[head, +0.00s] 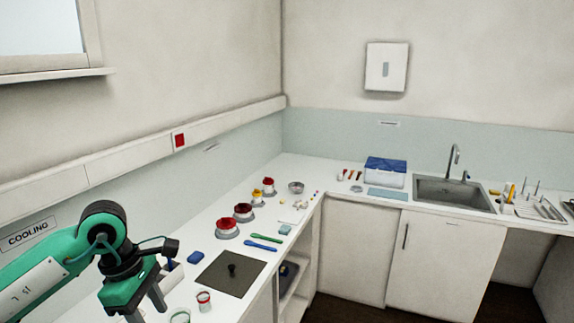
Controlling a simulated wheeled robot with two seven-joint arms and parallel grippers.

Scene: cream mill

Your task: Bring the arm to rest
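My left arm comes in from the left edge in green and black. Its gripper (147,305) points down over the near end of the counter (270,215), in front of a white box-like thing that it partly hides. The two grey fingers stand apart with nothing seen between them, and the lower finger runs close to the bottom of the picture. My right gripper is not in view.
Near the gripper are a dark square plate (215,272), a red-topped jar (204,301) and a green-rimmed vessel (180,317). Red-filled bowls (228,229), blue and green spatulas (262,247) and a blue-lidded box (385,172) stand farther back. A sink (455,192) is at right.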

